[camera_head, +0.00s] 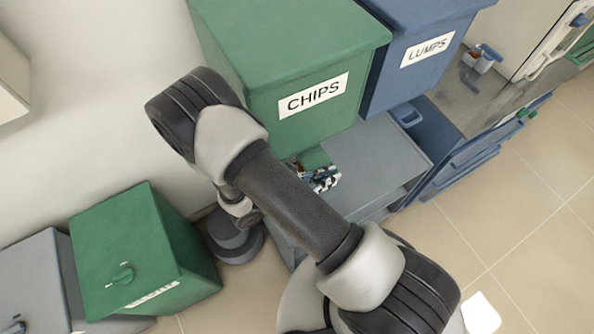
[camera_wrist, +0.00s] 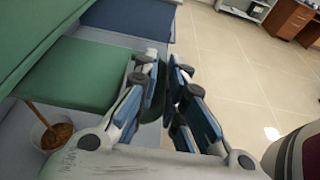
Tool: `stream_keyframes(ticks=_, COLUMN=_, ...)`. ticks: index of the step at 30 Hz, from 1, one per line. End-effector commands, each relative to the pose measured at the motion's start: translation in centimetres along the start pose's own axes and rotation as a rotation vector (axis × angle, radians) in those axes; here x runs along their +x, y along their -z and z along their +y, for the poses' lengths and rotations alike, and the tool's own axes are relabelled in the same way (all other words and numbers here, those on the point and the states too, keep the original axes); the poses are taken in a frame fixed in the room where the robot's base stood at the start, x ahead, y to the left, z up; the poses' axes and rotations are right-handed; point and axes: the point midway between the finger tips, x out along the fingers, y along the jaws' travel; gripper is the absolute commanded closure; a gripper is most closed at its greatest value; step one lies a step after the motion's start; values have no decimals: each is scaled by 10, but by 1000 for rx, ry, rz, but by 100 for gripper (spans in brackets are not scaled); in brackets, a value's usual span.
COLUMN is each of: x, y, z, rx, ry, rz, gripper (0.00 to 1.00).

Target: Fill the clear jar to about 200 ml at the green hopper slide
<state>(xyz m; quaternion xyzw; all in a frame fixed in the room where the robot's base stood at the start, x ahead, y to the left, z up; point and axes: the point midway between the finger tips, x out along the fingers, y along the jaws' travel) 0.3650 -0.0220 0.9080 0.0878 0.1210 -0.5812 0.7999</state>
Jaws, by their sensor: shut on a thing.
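The green hopper (camera_head: 300,45) labelled CHIPS stands at the top middle of the head view, and its green side also shows in the wrist view (camera_wrist: 45,35). Its green slide (camera_wrist: 90,75) sticks out under the hopper. My gripper (camera_head: 325,180) is at the slide's outer end, its blue-padded fingers (camera_wrist: 160,95) shut on a dark green part there. The clear jar (camera_wrist: 50,134) stands below the slide at the left of the wrist view, with brown chips in it. A thin brown stream (camera_wrist: 38,115) falls into it. Its markings cannot be read.
A blue hopper (camera_head: 420,45) labelled LUMPS stands right of the green one. A grey surface (camera_head: 385,150) lies below the hoppers. A green box (camera_head: 140,250) and a grey box (camera_head: 30,275) stand at lower left.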

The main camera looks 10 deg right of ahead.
Motion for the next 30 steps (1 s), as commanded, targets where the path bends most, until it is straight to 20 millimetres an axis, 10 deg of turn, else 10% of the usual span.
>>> stream_keyframes(ticks=30, x=0, y=1, z=32, rx=2, ry=-1, rz=1, gripper=100)
